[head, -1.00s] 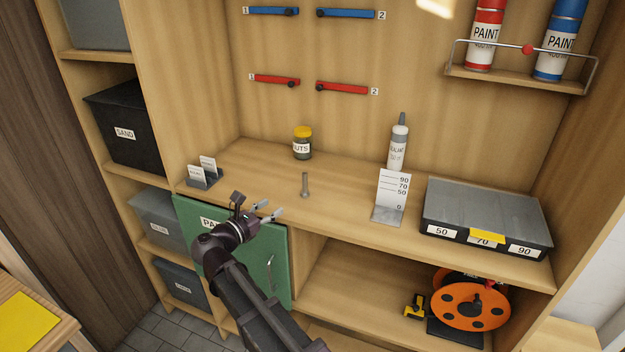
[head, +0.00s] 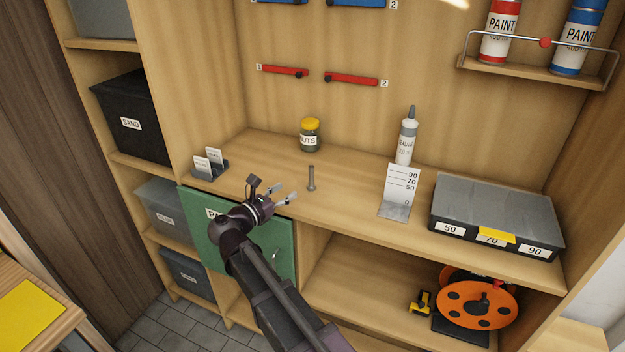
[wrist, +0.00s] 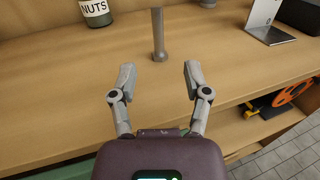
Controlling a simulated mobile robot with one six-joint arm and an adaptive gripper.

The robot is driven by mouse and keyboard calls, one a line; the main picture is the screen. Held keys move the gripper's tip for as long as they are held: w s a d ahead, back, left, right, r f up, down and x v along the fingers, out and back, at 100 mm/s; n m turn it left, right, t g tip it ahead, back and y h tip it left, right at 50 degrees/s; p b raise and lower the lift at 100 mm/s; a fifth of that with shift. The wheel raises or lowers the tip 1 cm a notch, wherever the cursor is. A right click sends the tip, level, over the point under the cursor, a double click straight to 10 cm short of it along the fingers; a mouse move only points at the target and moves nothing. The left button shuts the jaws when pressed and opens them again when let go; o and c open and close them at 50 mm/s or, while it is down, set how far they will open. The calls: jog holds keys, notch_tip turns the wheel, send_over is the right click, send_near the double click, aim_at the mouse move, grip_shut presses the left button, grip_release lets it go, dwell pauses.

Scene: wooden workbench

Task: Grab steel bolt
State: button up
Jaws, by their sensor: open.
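The grey steel bolt (head: 311,178) stands upright on its head on the wooden workbench (head: 345,200), near the middle. My gripper (head: 288,194) is open and empty at the front edge of the bench, to the left of the bolt in the head view. In the wrist view both fingers of my gripper (wrist: 158,75) are spread and apart from the bolt.
A NUTS jar (head: 310,136) stands behind the bolt. A sealant bottle (head: 406,140), a marked height gauge (head: 400,188) and a grey case (head: 495,210) stand to the right. Small label holders (head: 210,165) stand to the left. The bench around the bolt is clear.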

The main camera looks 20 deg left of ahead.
aim_at(310, 175)
jog(key=shift+x, duration=3.05)
jog(key=shift+x, duration=2.55)
jog(key=shift+a, duration=0.1)
grip_shut()
